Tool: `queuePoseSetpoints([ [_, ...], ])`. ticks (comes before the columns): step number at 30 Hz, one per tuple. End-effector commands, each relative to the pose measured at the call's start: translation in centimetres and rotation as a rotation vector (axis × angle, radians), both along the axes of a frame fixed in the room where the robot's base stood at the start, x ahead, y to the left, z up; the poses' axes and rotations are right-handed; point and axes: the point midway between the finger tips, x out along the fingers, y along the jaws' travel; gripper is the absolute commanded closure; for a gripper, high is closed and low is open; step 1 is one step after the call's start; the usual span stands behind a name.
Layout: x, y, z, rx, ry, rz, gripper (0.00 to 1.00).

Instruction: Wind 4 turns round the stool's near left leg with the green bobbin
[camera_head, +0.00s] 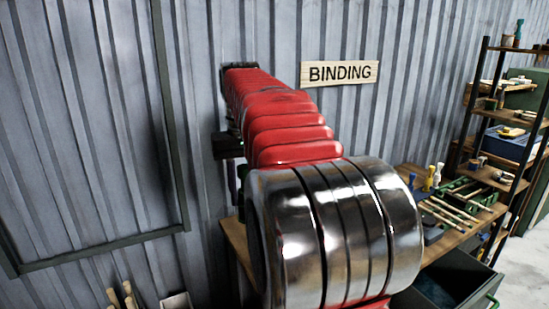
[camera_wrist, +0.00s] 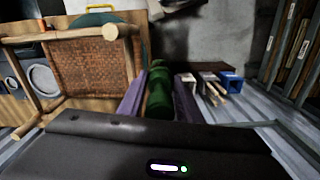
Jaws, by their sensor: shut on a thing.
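In the wrist view my gripper (camera_wrist: 160,92) has two purple fingers shut on the green bobbin (camera_wrist: 158,98), which sits upright between them. The stool (camera_wrist: 90,62) is on the left of the wrist view, with a brown woven seat and pale round wooden legs. One leg end (camera_wrist: 125,30) is just left of and beyond the bobbin, with a gap in the picture; which leg it is, I cannot tell. No winding shows on it. In the head view my arm hides the stool, and the bobbin cannot be made out there.
A workbench (camera_head: 462,236) stands at the right with blue, yellow and white bobbins (camera_head: 430,178) and rods. An open drawer (camera_head: 445,290) juts out below it. A shelf rack (camera_head: 510,110) is farther right. A blue box (camera_wrist: 230,82) and sticks lie right of the bobbin.

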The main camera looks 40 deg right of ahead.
Motion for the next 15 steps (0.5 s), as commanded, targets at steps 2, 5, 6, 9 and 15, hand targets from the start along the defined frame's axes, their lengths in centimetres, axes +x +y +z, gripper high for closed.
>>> queuePoseSetpoints([
  [2,-1.7,-0.5,2.3,-0.002,-0.004,-0.025,0.93],
  [5,-3.7,-0.8,4.9,-0.003,-0.005,-0.052,0.93],
  [6,-4.6,-0.9,5.9,-0.003,-0.005,-0.064,0.93],
  [9,-6.7,-1.0,8.3,-0.003,-0.005,-0.090,0.93],
  [15,-9.9,-0.7,11.4,-0.001,-0.002,-0.126,0.93],
])
